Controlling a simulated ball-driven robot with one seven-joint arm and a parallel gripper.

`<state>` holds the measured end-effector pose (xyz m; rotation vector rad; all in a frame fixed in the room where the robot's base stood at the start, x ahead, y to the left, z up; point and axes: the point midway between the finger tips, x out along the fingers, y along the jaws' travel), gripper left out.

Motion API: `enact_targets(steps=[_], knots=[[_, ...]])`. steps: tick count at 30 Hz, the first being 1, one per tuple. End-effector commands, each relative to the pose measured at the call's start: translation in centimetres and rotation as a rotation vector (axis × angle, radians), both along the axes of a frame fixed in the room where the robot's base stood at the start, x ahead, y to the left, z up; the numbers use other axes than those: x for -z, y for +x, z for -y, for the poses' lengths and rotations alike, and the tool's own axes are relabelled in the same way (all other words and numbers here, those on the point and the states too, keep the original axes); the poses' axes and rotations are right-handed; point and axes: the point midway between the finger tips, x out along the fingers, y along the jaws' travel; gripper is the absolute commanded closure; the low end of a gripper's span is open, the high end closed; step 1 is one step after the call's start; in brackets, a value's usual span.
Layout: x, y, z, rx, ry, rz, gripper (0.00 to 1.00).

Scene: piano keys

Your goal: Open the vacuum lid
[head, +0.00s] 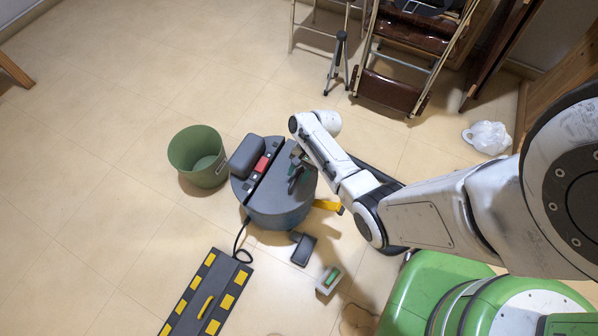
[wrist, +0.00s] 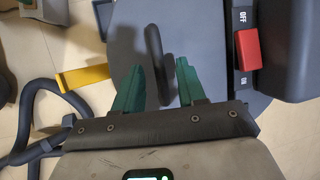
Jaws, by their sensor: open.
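The vacuum (head: 281,216) is a round blue-grey machine on the tiled floor in the middle of the head view. Its lid (head: 281,190) lies flat and closed on the right part of the top; the lid (wrist: 205,30) also shows in the wrist view. A dark handle loop (wrist: 152,40) stands on the lid. My gripper (wrist: 160,62) is open above the lid, its green fingers on either side of the handle in the picture. I see no contact with the handle. In the head view my gripper (head: 297,167) is over the lid, partly hidden by my wrist.
A red switch (wrist: 247,49) marked OFF sits beside the lid. A green bin (head: 198,157) stands left of the vacuum. A yellow piece (head: 327,205) and dark hose (wrist: 40,95) are near the vacuum. Folding chairs (head: 390,92) stand behind.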

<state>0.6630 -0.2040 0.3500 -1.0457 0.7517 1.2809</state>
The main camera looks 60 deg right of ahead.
Motion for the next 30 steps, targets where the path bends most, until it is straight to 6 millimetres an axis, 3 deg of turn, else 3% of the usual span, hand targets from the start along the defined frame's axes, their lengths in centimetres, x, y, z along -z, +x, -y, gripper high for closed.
enact_targets(steps=[2,14,30], knots=[[-0.02,0.00,0.01,0.000,0.000,0.000,0.62],[-0.02,-0.02,0.02,0.000,0.000,0.000,1.00],[-0.10,0.01,0.01,-0.001,0.000,-0.004,1.00]])
